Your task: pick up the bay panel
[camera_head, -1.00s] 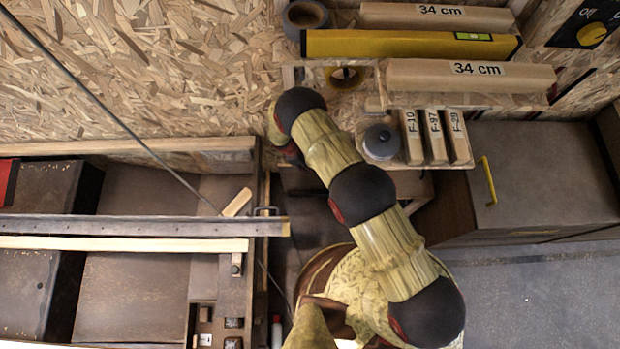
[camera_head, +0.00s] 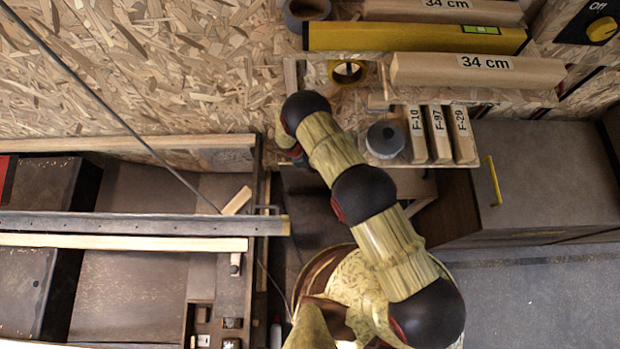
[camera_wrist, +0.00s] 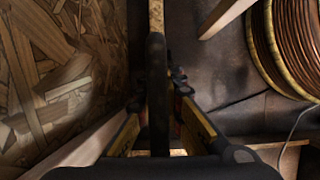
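I cannot say for sure which thing is the bay panel. In the wrist view a narrow upright board, seen edge-on (camera_wrist: 157,18), with a pale speckled top edge, runs down the middle towards my gripper (camera_wrist: 162,118). Its lower part is dark and hard to make out. My gripper's two yellowish fingers stand apart, one on each side of this dark strip; I see no contact. In the head view my arm reaches up and left to below the shelf, and my own wrist hides the fingers.
A shelf holds a yellow level (camera_head: 415,38), 34 cm blocks (camera_head: 478,70), a tape roll (camera_head: 347,72), a grey roll (camera_head: 385,139) and labelled blocks (camera_head: 440,134). A long metal bar (camera_head: 140,224) lies at left. A copper coil (camera_wrist: 290,45) is right of my gripper.

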